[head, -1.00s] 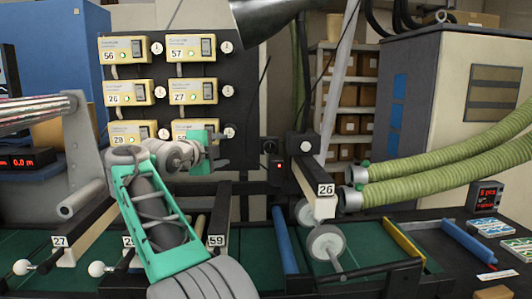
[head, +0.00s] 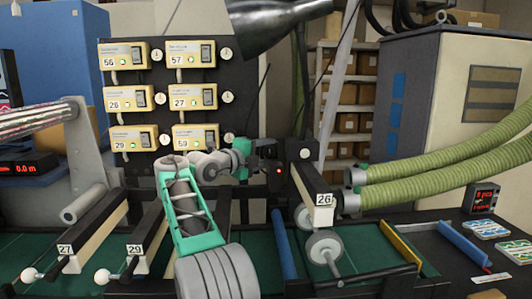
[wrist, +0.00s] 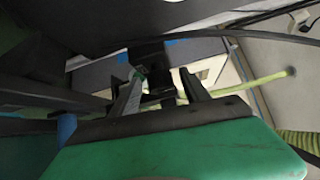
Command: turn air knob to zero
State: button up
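My gripper (head: 268,158) reaches right from my arm, at a small dark box (head: 279,172) with a red light beside the arm numbered 26. The air knob cannot be made out clearly in the head view; the gripper covers part of this box. In the wrist view my gripper (wrist: 162,92) has its two fingers spread apart. A dark, knob-like part (wrist: 158,82) shows between them. I cannot tell whether the fingers touch it.
Yellow numbered control boxes (head: 194,97) hang on a black panel behind my arm. The numbered 26 arm (head: 315,190) stands close right of my gripper. Green hoses (head: 430,180) run farther right.

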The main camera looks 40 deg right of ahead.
grip_shut()
jog(key=shift+f+b, duration=0.45)
jog(key=shift+b, duration=0.6)
jog(key=shift+f+n+h+b, duration=0.2)
jog(key=shift+n+h+b, duration=0.3)
jog(key=shift+b, duration=0.45)
jog(key=shift+n+h+b, duration=0.3)
jog(key=shift+b, duration=0.35)
jog(key=shift+r+n+h+b, duration=0.3)
jog(key=shift+r+b, duration=0.05)
jog(key=shift+b, duration=0.2)
jog(key=shift+r, duration=0.15)
jog(key=shift+o, duration=0.5)
grip_release()
